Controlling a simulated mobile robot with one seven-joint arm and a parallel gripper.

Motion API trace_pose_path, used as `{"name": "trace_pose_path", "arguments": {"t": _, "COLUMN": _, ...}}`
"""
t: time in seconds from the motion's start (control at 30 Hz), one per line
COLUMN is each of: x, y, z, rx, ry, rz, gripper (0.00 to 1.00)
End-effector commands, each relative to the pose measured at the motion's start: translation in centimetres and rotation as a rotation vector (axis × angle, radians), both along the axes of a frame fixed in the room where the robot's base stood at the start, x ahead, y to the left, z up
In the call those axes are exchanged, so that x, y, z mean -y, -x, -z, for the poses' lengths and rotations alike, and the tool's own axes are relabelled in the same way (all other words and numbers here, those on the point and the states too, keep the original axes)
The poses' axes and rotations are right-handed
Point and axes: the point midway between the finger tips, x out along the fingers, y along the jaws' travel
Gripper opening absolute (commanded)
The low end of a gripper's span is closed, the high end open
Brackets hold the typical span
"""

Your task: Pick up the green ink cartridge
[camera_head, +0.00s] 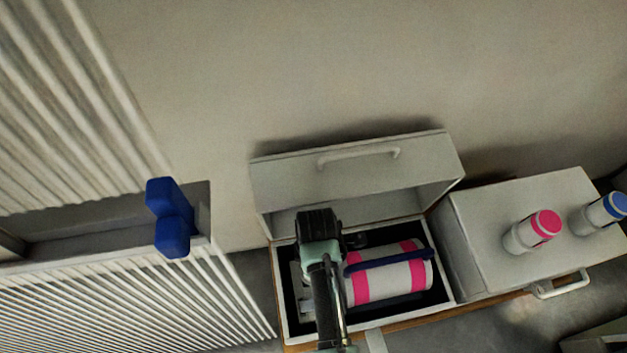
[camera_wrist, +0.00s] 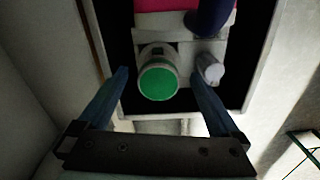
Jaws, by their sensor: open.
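The green ink cartridge (camera_wrist: 158,82) is a pale cylinder with a green round end facing the wrist camera. It sits inside an open box, in front of a larger white and pink roll. My gripper (camera_wrist: 160,74) is open, with one blue finger on each side of the cartridge in the picture. I cannot tell whether the fingers are level with it or still above it; no contact shows. In the head view my arm covers the cartridge and the fingers.
The open box (camera_head: 448,302) holds a white and pink roll (camera_head: 385,281) with a dark blue bar (camera_head: 388,261). Its raised lid (camera_head: 355,172) stands behind. Right of it, a closed box (camera_head: 475,235) bears a pink-capped bottle (camera_head: 525,238) and a blue-capped bottle (camera_head: 590,217). A blue piece (camera_head: 171,220) is at left.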

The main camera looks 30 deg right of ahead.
Motion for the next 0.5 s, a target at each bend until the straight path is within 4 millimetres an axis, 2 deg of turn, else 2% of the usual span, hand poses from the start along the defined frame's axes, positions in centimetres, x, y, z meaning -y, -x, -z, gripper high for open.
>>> {"name": "trace_pose_path", "arguments": {"t": 0.03, "x": -0.1, "y": -0.1, "z": 1.2, "rx": -0.001, "ry": 0.000, "rz": 0.000, "gripper": 0.99}}
{"name": "trace_pose_path", "arguments": {"t": 0.2, "x": -0.3, "y": -0.2, "z": 3.8, "rx": -0.003, "ry": -0.001, "rz": 0.000, "gripper": 0.99}}
{"name": "trace_pose_path", "arguments": {"t": 0.3, "x": -0.2, "y": -0.2, "z": 4.3, "rx": -0.001, "ry": 0.000, "rz": 0.000, "gripper": 0.99}}
{"name": "trace_pose_path", "arguments": {"t": 0.5, "x": -0.3, "y": -0.2, "z": 4.1, "rx": -0.001, "ry": 0.000, "rz": 0.000, "gripper": 0.99}}
